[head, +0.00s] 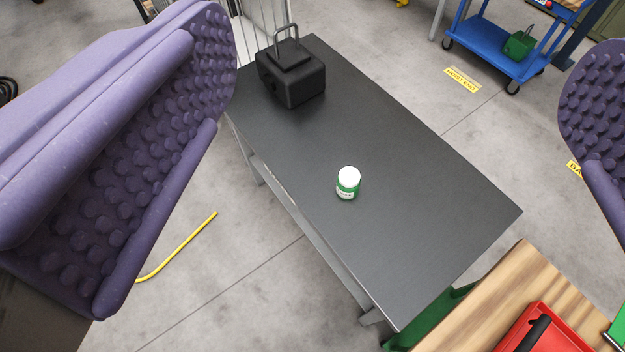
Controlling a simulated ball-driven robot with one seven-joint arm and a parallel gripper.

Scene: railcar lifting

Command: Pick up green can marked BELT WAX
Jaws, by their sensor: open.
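A small green can (347,185) with a white lid and a pale label stands upright on a dark grey table (420,200), near the table's middle. The print on its label is too small to read. My gripper (400,150) is open, with one purple studded finger large at the left and the other partly in view at the right edge. The can lies between the fingers in the picture, well beyond them. Nothing is held, and nothing hides the can.
A black block with a metal shackle (290,75) stands at the table's far left end. A wooden surface with a red tray (550,340) is at the lower right. A blue cart (500,55) stands on the floor behind. The table around the can is clear.

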